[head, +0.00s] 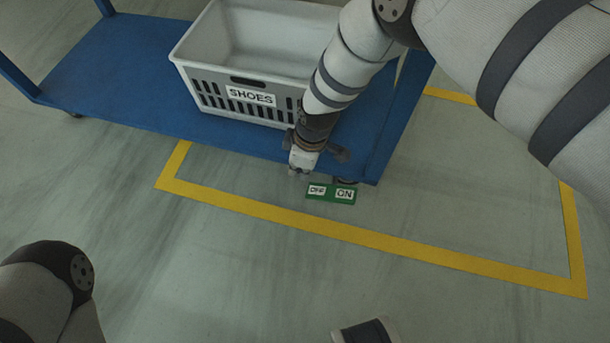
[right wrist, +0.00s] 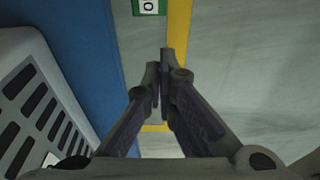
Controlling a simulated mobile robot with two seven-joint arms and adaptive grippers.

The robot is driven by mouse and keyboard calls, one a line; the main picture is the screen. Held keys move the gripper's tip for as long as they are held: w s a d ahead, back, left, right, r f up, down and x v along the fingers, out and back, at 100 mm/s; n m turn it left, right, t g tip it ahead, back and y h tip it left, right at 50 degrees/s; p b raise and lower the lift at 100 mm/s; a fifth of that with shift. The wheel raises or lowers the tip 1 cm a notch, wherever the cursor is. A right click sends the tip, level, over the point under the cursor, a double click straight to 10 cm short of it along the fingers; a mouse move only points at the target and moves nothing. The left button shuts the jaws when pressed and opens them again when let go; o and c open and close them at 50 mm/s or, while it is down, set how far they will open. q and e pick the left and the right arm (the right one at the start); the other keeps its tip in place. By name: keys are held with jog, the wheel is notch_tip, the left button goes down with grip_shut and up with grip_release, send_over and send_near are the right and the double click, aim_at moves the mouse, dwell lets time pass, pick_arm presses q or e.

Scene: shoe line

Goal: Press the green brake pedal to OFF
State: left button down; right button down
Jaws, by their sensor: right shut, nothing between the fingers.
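The green brake pedal (head: 331,192) sits low at the front edge of the blue cart (head: 145,113). It has a white OFF label on its left half and a white ON label on its right half. My right gripper (head: 299,170) points down, shut and empty, just left of the OFF end in the head view. Whether it touches the pedal cannot be told. In the right wrist view the closed fingertips (right wrist: 162,62) are in the middle, and part of the pedal (right wrist: 136,10) shows at the top edge, apart from them in the picture. My left gripper is out of view.
A grey crate (head: 219,76) labelled SHOES stands on the cart beside my right forearm. Yellow floor tape (head: 330,230) runs in front of the cart. The floor in front of the pedal is clear.

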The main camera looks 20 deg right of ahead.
jog(key=r, duration=0.2)
jog(key=r+p, duration=0.1)
jog(key=shift+w+a+r, duration=0.15)
jog(key=shift+a+r, duration=0.15)
jog(key=shift+r, duration=0.1)
